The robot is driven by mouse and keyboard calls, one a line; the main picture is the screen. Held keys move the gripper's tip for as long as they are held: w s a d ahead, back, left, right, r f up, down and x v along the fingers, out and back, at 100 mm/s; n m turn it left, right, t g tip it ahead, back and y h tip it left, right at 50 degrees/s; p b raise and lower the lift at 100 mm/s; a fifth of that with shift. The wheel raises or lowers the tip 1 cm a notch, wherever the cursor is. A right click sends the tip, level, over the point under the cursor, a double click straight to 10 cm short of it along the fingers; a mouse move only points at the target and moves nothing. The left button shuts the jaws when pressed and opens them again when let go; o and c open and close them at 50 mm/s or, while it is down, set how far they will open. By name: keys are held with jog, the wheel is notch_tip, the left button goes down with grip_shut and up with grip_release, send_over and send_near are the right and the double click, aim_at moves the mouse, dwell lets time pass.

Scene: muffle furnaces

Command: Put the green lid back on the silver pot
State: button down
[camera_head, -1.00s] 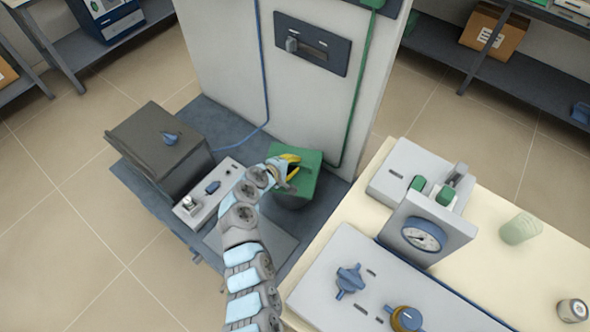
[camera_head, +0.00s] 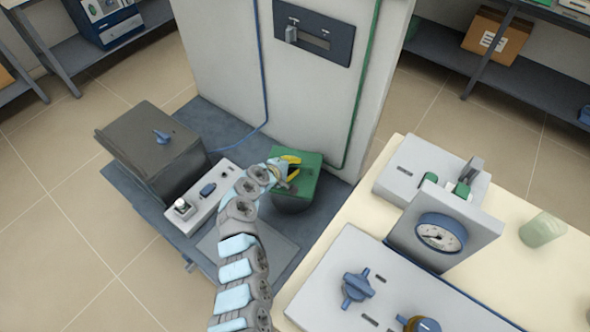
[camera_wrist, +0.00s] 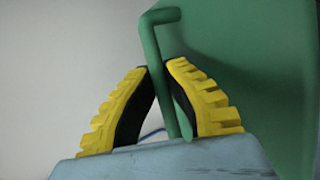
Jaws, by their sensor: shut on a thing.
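The green lid (camera_head: 308,170) is a square green top at the foot of the pale cabinet. In the wrist view, the green lid (camera_wrist: 245,60) fills the right side, with a bent green rod handle. My gripper (camera_head: 289,168), with yellow-backed fingers, is at the lid's left part. In the wrist view, my gripper (camera_wrist: 160,85) is shut on the handle, one finger on each side. A darker body shows under the green top in the head view. I cannot tell whether it is the silver pot or the lid's own side, nor whether the two touch.
A dark box with a blue knob (camera_head: 150,150) and a switch panel (camera_head: 202,198) stand left of my arm on a blue-grey platform. A cream bench (camera_head: 480,230) with a gauge unit (camera_head: 440,232) is close on the right. Blue and green cables run down the cabinet (camera_head: 310,100).

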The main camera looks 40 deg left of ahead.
jog(key=shift+f, duration=0.5)
jog(key=shift+r, duration=0.15)
jog(key=c, duration=1.2)
grip_release()
jog(key=shift+c, duration=0.2)
